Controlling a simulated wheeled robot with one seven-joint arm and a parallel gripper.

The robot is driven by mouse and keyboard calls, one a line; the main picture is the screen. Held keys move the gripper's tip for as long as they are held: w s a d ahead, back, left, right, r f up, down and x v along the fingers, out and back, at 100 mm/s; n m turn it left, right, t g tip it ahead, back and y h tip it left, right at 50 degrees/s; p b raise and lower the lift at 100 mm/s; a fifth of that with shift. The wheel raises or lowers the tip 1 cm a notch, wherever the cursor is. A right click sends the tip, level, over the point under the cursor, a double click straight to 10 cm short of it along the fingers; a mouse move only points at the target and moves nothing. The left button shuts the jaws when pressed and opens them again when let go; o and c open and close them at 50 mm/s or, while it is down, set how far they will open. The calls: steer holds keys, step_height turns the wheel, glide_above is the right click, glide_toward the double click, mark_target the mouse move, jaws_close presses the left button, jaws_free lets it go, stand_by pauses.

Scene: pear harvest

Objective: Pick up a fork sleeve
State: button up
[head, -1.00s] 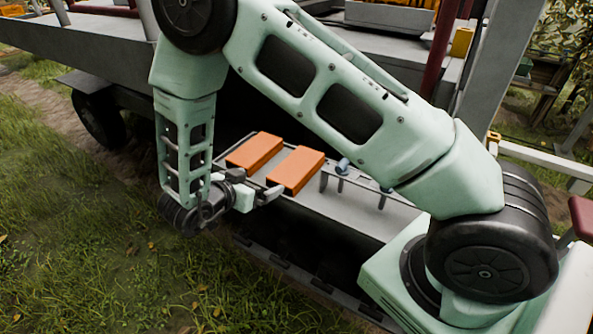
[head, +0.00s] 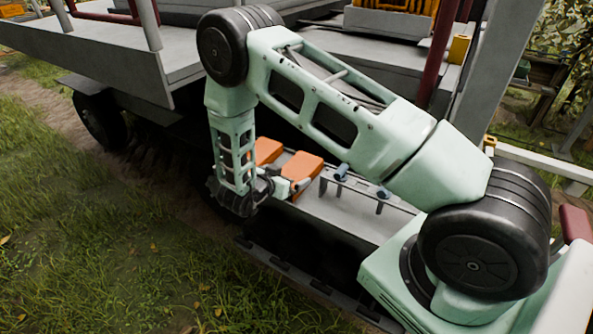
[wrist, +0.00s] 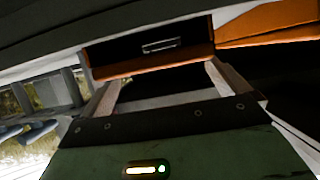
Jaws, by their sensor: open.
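Two orange fork sleeves lie side by side on the grey tray along the machine's side. The right sleeve (head: 303,168) is partly hidden by my wrist, and the left sleeve (head: 268,149) is partly behind my forearm. My gripper (head: 296,187) is at the near end of the right sleeve. In the wrist view my open fingers (wrist: 160,76) point at a sleeve's orange edge (wrist: 155,66), with a dark face above it. No sleeve is visibly held; I cannot tell whether the fingers touch it. Another orange sleeve (wrist: 268,21) shows at upper right.
The grey tray (head: 350,212) carries blue-headed pegs (head: 342,172) to the right of the sleeves. The machine's deck (head: 130,60) overhangs behind and above. Open grass (head: 90,240) lies at the left and front.

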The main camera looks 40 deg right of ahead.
mark_target(296, 170)
steer(key=p+x, duration=0.1)
steer(key=x, duration=0.2)
steer(key=shift+w+d, duration=0.15)
steer(key=shift+d, duration=0.2)
steer(key=c, duration=0.9)
steer(key=shift+c, duration=0.2)
